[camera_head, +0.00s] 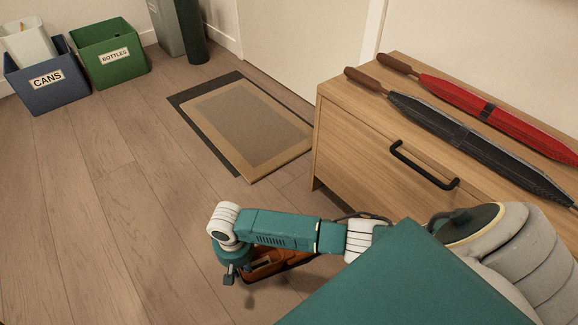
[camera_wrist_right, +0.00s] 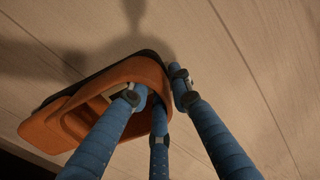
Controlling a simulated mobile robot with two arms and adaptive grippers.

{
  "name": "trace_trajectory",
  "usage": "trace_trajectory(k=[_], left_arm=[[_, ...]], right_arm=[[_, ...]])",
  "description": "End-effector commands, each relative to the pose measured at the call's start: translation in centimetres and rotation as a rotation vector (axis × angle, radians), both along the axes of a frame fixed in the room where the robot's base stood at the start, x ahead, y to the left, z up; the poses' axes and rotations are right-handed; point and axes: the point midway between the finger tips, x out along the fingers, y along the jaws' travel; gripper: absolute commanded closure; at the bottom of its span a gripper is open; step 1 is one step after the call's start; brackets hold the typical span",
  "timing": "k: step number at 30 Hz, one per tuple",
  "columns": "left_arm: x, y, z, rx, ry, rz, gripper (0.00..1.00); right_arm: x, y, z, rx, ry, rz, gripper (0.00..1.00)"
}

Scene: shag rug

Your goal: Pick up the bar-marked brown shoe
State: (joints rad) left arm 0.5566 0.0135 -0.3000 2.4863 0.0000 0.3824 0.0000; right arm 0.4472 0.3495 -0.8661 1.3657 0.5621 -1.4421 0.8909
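The brown shoe (camera_head: 285,262) is at the lower middle of the head view, partly hidden under my right arm. In the right wrist view it appears as an orange-brown shoe (camera_wrist_right: 50,128) with a dark edge and its opening toward me. My right gripper (camera_head: 232,272) is at the shoe's left end in the head view. In the wrist view its blue fingers (camera_wrist_right: 157,85) straddle the shoe's rounded end wall, two over the opening and one outside. I cannot tell whether they press on it. The bar mark is not clear. My left gripper is out of view.
A wooden cabinet (camera_head: 350,150) with a black handle stands at the right, with a red umbrella (camera_head: 455,92) and a black umbrella (camera_head: 440,120) on top. A doormat (camera_head: 215,97), a blue cans bin (camera_head: 45,95) and a green bottles bin (camera_head: 115,68) lie farther back. The left floor is clear.

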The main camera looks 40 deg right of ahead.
Motion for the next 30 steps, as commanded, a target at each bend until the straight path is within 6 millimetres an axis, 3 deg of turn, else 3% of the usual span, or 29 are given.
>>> trace_trajectory(k=[7, 10, 22, 27, 30], left_arm=[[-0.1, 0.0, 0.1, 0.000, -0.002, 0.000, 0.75], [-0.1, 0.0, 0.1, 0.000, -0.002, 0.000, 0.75], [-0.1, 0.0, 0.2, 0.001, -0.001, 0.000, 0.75], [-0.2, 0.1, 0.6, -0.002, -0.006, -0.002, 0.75], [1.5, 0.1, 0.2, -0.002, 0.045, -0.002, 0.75]], right_arm=[[0.0, 0.0, 0.0, 0.001, 0.000, 0.000, 0.80], [0.0, 0.0, 0.0, 0.001, 0.000, 0.000, 1.00], [0.0, 0.0, 0.1, 0.000, -0.001, 0.000, 1.00], [0.1, 0.0, 1.0, 0.000, -0.001, -0.001, 1.00], [0.1, 0.0, 2.3, 0.001, -0.001, -0.001, 1.00]])
